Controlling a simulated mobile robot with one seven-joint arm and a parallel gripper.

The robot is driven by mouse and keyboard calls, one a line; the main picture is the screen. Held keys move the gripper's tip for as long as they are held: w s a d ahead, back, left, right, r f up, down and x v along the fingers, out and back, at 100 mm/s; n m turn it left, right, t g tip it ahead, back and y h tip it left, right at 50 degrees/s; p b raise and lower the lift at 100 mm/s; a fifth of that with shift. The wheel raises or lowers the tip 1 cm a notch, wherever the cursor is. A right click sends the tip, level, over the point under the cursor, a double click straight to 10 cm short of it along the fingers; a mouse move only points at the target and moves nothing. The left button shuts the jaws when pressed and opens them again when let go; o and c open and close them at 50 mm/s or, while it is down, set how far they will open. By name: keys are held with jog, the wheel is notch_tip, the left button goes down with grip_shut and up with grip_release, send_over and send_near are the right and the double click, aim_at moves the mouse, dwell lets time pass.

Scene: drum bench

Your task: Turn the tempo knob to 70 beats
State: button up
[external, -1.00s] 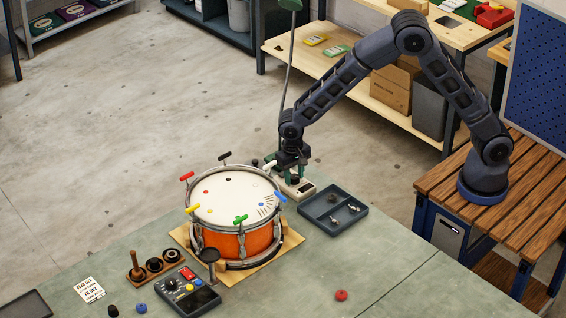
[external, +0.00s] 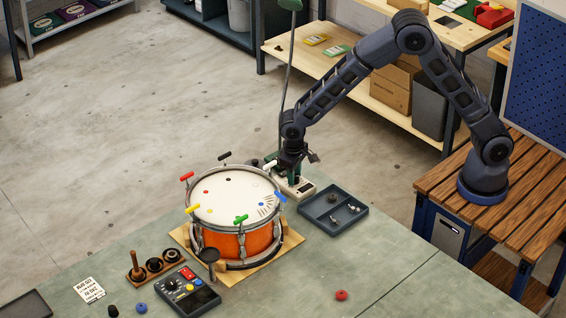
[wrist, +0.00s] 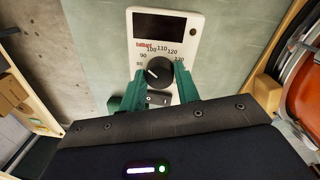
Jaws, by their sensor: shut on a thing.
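The tempo knob (wrist: 158,73) is a round black dial on a white metronome box with a dark display (wrist: 160,25). In the wrist view, printed numbers arc over the knob from about 80 at the left, through 100 and 110, to 120 and beyond at the right. Its white pointer mark slants to the upper left, toward the 80 to 90 side; the exact value is unclear. My gripper (wrist: 157,88) has green fingers closed on either side of the knob. In the external view my gripper (external: 291,168) is over the white metronome (external: 302,190), hiding the knob.
An orange drum (external: 228,242) with coloured keys stands close to the left of the metronome. A dark tray (external: 316,213) with small parts lies to its right. A control box (external: 203,297) sits at the front. The bench's right side is mostly clear.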

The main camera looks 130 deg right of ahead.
jog(key=n, duration=0.5)
jog(key=shift+n, duration=0.3)
jog(key=n, duration=0.5)
jog(key=shift+n, duration=0.4)
jog(key=o, duration=1)
jog(key=shift+s, duration=0.1)
jog(key=shift+c, duration=0.2)
jog(key=shift+m, duration=0.3)
